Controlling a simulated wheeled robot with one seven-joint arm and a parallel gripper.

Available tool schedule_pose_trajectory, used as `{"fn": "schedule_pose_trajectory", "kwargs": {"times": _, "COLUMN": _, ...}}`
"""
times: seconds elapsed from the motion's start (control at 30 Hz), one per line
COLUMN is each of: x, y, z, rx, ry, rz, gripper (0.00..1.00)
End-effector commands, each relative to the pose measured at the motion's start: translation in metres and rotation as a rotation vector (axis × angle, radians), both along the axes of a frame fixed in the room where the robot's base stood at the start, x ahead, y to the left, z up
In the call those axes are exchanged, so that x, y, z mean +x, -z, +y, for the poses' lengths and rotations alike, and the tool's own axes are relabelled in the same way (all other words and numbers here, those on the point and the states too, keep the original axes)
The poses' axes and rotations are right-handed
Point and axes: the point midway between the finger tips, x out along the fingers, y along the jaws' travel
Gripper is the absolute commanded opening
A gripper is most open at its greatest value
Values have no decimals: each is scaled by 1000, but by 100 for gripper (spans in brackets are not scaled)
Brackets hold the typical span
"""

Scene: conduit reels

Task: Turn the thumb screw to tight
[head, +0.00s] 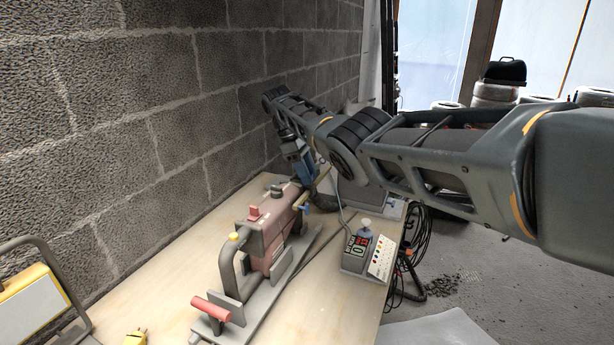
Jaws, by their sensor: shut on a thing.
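A reddish-brown clamp device (272,236) stands on a long grey base on the wooden bench, with a red handle (212,306) at its near end. My gripper (306,182) reaches down from above to the far end of this device. Its jaws are shut on a small part there, which I take to be the thumb screw. The fingers and wrist hide most of that part, so its turn angle cannot be read. A small blue piece (303,208) shows just below the jaws.
A grey control box (356,249) with a display and a card of coloured dots (381,258) stands to the right on the bench (331,312). A yellow lamp (30,298) and a yellow plug (136,338) are at the near left. A block wall (120,110) runs close along the left.

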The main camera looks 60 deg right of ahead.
Motion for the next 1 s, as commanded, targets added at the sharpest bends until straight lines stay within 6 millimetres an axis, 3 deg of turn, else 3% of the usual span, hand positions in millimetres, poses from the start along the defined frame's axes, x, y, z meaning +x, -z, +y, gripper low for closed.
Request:
{"fn": "schedule_pose_trajectory", "kwargs": {"times": 0.77, "x": 0, "y": -1, "z": -1, "rx": -1, "ry": 99, "rz": -1, "gripper": 8}}
{"fn": "schedule_pose_trajectory", "kwargs": {"times": 0.8, "x": 0, "y": -1, "z": -1, "rx": -1, "ry": 99, "rz": -1, "gripper": 41}}
{"fn": "schedule_pose_trajectory", "kwargs": {"times": 1.0, "x": 0, "y": -1, "z": -1, "rx": -1, "ry": 98, "rz": -1, "gripper": 60}}
